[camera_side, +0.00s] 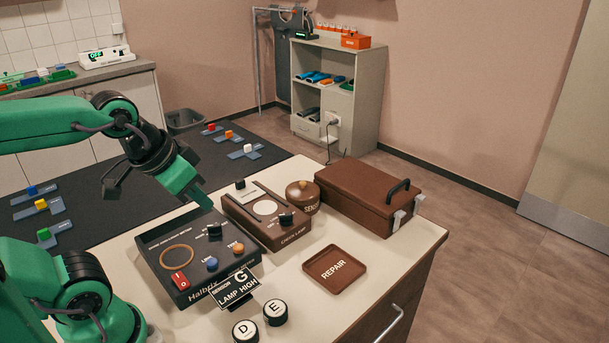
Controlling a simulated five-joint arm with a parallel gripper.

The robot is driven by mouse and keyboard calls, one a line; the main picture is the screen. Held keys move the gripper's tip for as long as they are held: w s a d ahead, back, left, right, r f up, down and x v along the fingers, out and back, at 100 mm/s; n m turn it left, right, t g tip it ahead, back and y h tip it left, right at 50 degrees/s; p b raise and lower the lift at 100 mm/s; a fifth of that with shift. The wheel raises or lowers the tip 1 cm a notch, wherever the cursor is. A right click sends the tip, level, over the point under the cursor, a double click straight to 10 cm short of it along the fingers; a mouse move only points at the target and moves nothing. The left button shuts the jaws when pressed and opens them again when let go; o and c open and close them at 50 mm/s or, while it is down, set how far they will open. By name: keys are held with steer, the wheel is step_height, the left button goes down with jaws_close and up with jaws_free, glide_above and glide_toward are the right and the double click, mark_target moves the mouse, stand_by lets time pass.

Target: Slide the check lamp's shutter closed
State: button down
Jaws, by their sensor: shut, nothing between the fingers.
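The check lamp (292,234) is a brown box on the pale bench top, labelled on its front. A round white disc (265,208) shows uncovered between two dark rails on its top. A black knob (286,218) sits near the front right. My gripper (204,204) is shut and empty, pointing down at the left of the check lamp, over the back of the black box. I cannot tell whether its tip touches anything.
The black box (168,242) with a red switch stands left of the lamp. A round brown sensor (302,197) and a brown case (360,190) stand close behind right.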

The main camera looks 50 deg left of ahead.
steer(key=c, duration=2.2)
jaws_free()
steer(key=c, duration=1.4)
jaws_free()
steer(key=shift+w+r, duration=0.1)
steer(key=shift+c, duration=0.2)
steer(key=shift+o, duration=0.4)
steer(key=shift+w+a+r, duration=0.2)
steer(key=shift+w+a, duration=0.1)
steer(key=shift+w, duration=0.25)
steer(key=w+a+f+g, duration=0.2)
steer(key=w+a, duration=0.6)
steer(key=w, duration=0.1)
steer(key=w+a+f+g, duration=0.2)
steer(key=w+a, duration=0.7)
steer(key=w, duration=0.1)
steer(key=shift+g, duration=0.7)
steer(key=w+a+f, duration=0.1)
steer(key=a+f, duration=0.1)
steer(key=w+a+f, duration=0.1)
steer(key=a+f, duration=0.1)
steer(key=a, duration=0.1)
steer(key=w+a+f, duration=0.1)
steer(key=a+f, duration=0.1)
steer(key=shift+a+f, duration=0.4)
steer(key=shift+w+a+f, duration=0.15)
steer(key=shift+a+f, duration=0.2)
steer(key=shift+a, duration=0.05)
steer(key=shift+f, duration=0.1)
